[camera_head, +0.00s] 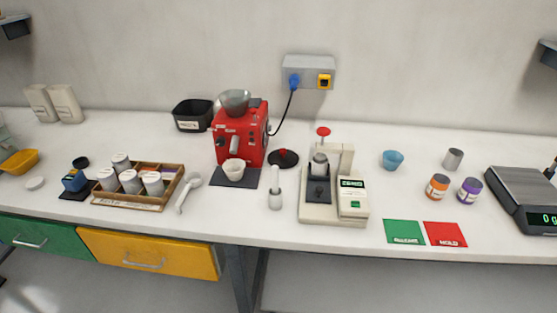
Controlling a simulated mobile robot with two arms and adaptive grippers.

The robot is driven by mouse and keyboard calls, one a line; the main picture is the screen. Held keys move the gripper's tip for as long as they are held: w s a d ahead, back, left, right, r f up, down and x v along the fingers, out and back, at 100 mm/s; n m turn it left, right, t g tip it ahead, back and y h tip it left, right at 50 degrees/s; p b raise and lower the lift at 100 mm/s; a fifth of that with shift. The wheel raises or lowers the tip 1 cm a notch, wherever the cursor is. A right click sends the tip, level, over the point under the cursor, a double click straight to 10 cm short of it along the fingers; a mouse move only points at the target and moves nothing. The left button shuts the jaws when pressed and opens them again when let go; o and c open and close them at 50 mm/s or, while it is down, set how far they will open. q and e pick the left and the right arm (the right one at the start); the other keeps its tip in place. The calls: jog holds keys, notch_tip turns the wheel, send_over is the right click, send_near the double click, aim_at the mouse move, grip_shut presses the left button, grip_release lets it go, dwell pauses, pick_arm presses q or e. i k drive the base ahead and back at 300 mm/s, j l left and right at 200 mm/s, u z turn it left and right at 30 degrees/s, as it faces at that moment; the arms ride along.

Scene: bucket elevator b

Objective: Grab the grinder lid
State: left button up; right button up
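A red grinder or coffee machine (239,132) stands at the middle of the white counter, with a grey funnel-shaped hopper (235,101) on top, open at its top. A small round black lid with a red knob (283,158) lies on the counter just right of the red machine; it looks like the grinder lid. A white cup (233,170) stands on a dark mat in front of the machine. Neither of my grippers shows in the head view.
A blue-plugged cable (289,104) hangs behind. A wooden tray (127,205) with several jars is left; a scale (520,190) is at far right.

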aim_at(284, 158)
jog(key=i+l+u, duration=0.2)
jog(key=l+u, duration=0.15)
jog(key=i+l+u, duration=0.15)
jog(key=l+u, duration=0.2)
jog(key=l, duration=0.15)
jog(key=l+u, duration=0.35)
jog(key=l, duration=0.15)
jog(key=i+l+u, duration=0.1)
jog(key=l+u, duration=0.2)
jog(key=l, duration=0.2)
